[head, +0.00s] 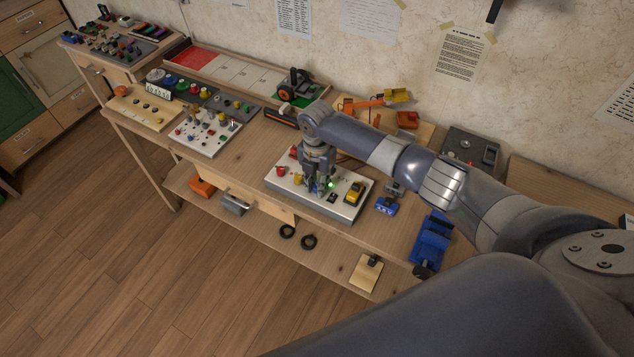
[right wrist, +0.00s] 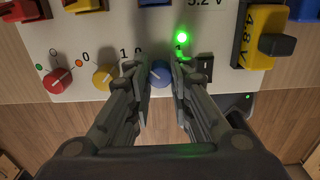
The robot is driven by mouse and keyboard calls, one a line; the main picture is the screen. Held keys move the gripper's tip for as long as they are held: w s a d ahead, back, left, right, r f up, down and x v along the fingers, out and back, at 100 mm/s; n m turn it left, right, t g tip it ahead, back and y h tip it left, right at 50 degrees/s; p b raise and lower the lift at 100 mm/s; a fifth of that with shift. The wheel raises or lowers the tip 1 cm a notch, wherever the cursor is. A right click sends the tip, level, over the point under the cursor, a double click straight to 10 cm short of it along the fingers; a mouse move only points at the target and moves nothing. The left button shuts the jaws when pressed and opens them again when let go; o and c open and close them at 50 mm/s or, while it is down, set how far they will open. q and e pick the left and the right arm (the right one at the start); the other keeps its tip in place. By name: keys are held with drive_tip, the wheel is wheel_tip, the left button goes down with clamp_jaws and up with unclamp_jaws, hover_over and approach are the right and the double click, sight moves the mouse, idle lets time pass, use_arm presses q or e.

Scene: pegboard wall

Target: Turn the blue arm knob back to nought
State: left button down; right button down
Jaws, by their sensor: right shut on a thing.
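The blue knob (right wrist: 160,74) sits on the white panel (right wrist: 125,28), between a yellow knob (right wrist: 104,77) on its left and a black rocker switch (right wrist: 205,70) on its right. My right gripper (right wrist: 160,80) is shut on the blue knob, one finger on each side. In the head view my right gripper (head: 318,187) points down onto the panel (head: 345,212), and the knob is mostly hidden there. A "0" shows to the upper left of the knob. Its pointer is too small to read surely. My left gripper is not in view.
A green lamp (right wrist: 181,38) glows just above the right finger. A red knob (right wrist: 57,80) is farther left, and a yellow switch block (right wrist: 262,35) stands at the right. Blue clamp-like gear (head: 432,240) lies on the bench to the right. Another control panel (head: 207,132) stands left.

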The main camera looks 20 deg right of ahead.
idle(0.4)
drive_tip(key=c, duration=1.4)
unclamp_jaws()
wheel_tip(320, 180, up, 12)
drive_tip(key=shift+r, duration=0.1)
